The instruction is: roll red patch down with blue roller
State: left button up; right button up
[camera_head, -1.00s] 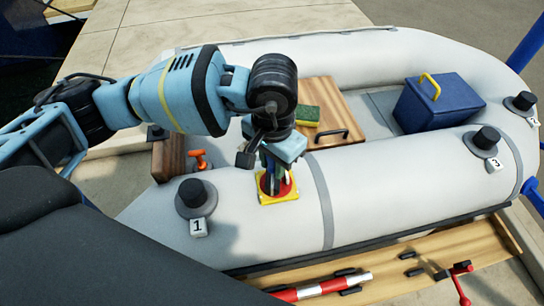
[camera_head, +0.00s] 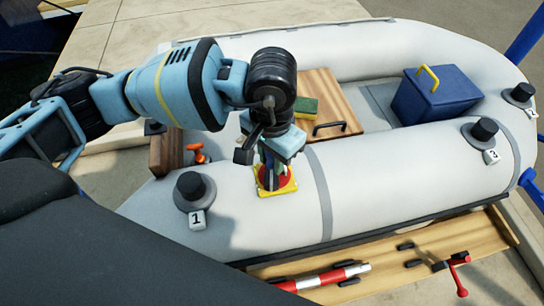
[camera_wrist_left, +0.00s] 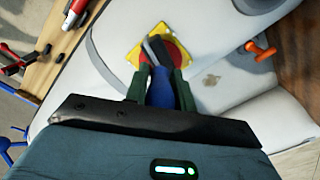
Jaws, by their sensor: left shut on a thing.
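The round red patch (camera_head: 285,174) lies with a yellow square (camera_head: 291,188) around it on the near grey tube of the inflatable boat. Both also show in the left wrist view, the patch (camera_wrist_left: 177,53) and the yellow square (camera_wrist_left: 150,33). My left gripper (camera_head: 270,178) is over the patch, pointing down, shut on the blue roller (camera_wrist_left: 161,95). The roller's blue handle sits between the dark green fingers, and its dark head reaches over the red patch. I cannot tell whether the head touches it. My right gripper is not in view.
Black valves (camera_head: 194,186) (camera_head: 484,131) stand on the tube beside number tags. An orange-red handle (camera_head: 197,153) is left of the patch. A wooden seat with a sponge (camera_head: 305,106) and a blue box (camera_head: 435,98) are behind. A plank with a red-white pump (camera_head: 335,277) runs in front.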

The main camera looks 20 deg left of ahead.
pick_arm(q)
jog(key=shift+w+a, duration=0.4)
jog(key=shift+w, duration=0.15)
jog(key=shift+w+a+b, duration=0.2)
jog(key=shift+w+b, duration=0.15)
jog(key=shift+b, duration=0.1)
jog(key=shift+s+d, duration=0.2)
jog(key=shift+s, duration=0.1)
jog(key=shift+s+d, duration=0.4)
jog(key=shift+s, duration=0.2)
jog(key=shift+s+d, duration=0.1)
jog(key=shift+s, duration=0.05)
jog(key=shift+w+a, duration=0.25)
jog(key=shift+w, duration=0.1)
dwell(0.4)
jog(key=shift+w+a+b, duration=0.25)
jog(key=shift+w+b, duration=0.05)
jog(key=shift+w, duration=0.1)
jog(key=shift+w+a, duration=0.2)
jog(key=shift+w, duration=0.1)
jog(key=shift+s+d, duration=0.25)
jog(key=shift+s, duration=0.05)
dwell(0.4)
